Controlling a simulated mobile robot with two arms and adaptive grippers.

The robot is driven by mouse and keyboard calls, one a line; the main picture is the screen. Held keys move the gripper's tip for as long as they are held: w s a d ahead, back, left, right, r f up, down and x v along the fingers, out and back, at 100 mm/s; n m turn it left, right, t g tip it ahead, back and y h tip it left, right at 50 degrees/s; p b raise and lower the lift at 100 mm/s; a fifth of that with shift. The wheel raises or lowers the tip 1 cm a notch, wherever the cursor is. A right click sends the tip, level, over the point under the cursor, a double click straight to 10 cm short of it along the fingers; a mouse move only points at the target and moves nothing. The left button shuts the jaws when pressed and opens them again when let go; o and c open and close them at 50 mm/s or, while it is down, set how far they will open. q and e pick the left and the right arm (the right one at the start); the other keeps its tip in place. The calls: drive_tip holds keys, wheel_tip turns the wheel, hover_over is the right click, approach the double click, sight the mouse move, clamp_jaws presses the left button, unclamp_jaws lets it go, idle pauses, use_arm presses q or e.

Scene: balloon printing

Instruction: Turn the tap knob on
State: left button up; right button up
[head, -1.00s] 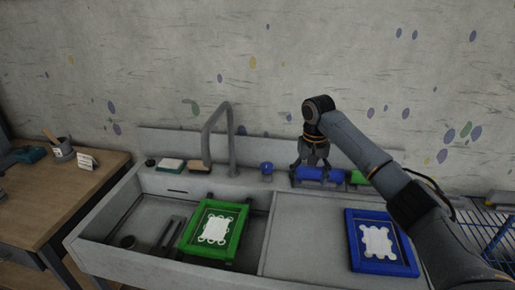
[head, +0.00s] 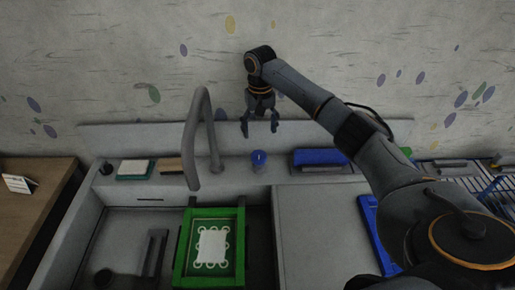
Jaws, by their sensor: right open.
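The blue tap knob (head: 258,160) stands on the back ledge of the sink, just right of the grey tap (head: 205,135). My right gripper (head: 260,129) is open and empty, fingers pointing down. It appears above the knob in the picture, with a gap between fingertips and knob. I cannot tell how far behind or in front of the knob it is. My left gripper is not in view.
A green frame (head: 238,255) with a white print lies in the sink basin (head: 112,225). A sponge (head: 135,169) and a brush (head: 171,165) sit on the ledge left of the tap. A blue item (head: 318,157) lies right of the knob. A blue frame (head: 372,235) is partly hidden by my arm.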

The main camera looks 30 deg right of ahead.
sight(259, 154)
wheel_tip(259, 154, down, 10)
drive_tip(key=shift+w+r+p, duration=0.15)
drive_tip(key=shift+r+p, duration=0.05)
drive_tip(key=shift+p, duration=0.6)
drive_tip(key=shift+f, duration=0.5)
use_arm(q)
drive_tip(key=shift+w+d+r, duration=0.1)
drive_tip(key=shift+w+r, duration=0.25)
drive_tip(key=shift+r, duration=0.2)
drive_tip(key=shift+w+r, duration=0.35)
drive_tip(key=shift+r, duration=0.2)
use_arm(e)
drive_tip(key=c, duration=1.2)
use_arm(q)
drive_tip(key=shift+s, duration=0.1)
use_arm(e)
drive_tip(key=shift+o, duration=0.2)
